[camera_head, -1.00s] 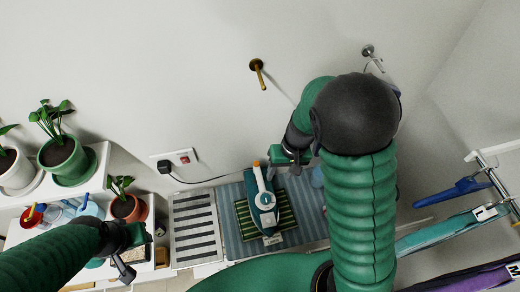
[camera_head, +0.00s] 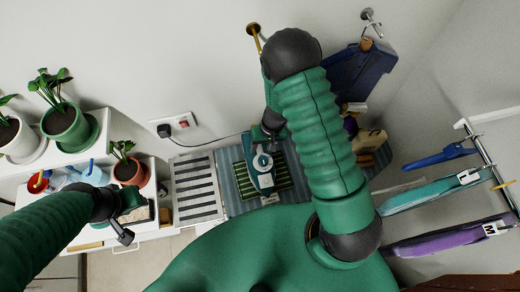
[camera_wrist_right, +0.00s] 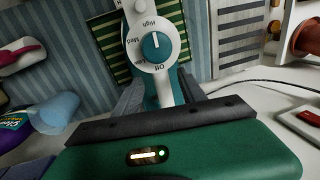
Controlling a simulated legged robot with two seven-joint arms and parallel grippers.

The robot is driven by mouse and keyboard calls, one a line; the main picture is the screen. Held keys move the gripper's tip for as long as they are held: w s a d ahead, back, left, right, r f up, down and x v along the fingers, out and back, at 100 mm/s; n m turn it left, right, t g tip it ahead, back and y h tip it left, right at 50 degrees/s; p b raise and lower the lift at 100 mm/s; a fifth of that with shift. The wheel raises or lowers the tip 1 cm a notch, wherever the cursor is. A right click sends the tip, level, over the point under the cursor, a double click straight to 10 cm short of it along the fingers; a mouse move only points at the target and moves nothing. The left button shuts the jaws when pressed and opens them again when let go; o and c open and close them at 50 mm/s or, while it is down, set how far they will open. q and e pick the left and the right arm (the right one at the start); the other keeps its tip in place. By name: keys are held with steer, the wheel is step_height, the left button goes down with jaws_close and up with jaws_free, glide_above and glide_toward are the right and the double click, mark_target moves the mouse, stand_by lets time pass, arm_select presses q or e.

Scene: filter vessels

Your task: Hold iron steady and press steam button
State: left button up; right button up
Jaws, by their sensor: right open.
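The teal and white iron (camera_head: 263,163) lies on a green striped mat (camera_head: 284,182) on the grey-blue striped board. In the right wrist view the iron (camera_wrist_right: 157,78) shows its teal dial (camera_wrist_right: 155,46), marked High, Med, Low and Off. My right gripper (camera_head: 270,130) is at the wall-side end of the iron. In its wrist view the open fingers of the right gripper (camera_wrist_right: 160,96) stand on either side of the iron's narrow body. I cannot tell whether they touch it. No steam button can be made out. My left gripper (camera_head: 128,216) is over the shelf at left, its opening unclear.
A black plug (camera_head: 164,131) sits in the wall socket, its cord running to the iron. A striped grey rack (camera_head: 196,188) lies left of the mat. Potted plants (camera_head: 66,125) stand at left.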

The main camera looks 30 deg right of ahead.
mark_target(261, 151)
arm_select(q)
steer(key=shift+s+r, duration=0.1)
steer(key=shift+r, duration=0.2)
arm_select(e)
steer(key=shift+a+f, duration=0.2)
steer(key=shift+f, duration=0.65)
steer(key=shift+a+f, duration=0.2)
steer(key=shift+f, duration=0.65)
arm_select(q)
steer(key=shift+a, duration=0.1)
arm_select(e)
jaws_close()
arm_select(q)
jaws_close()
stand_by(1.7)
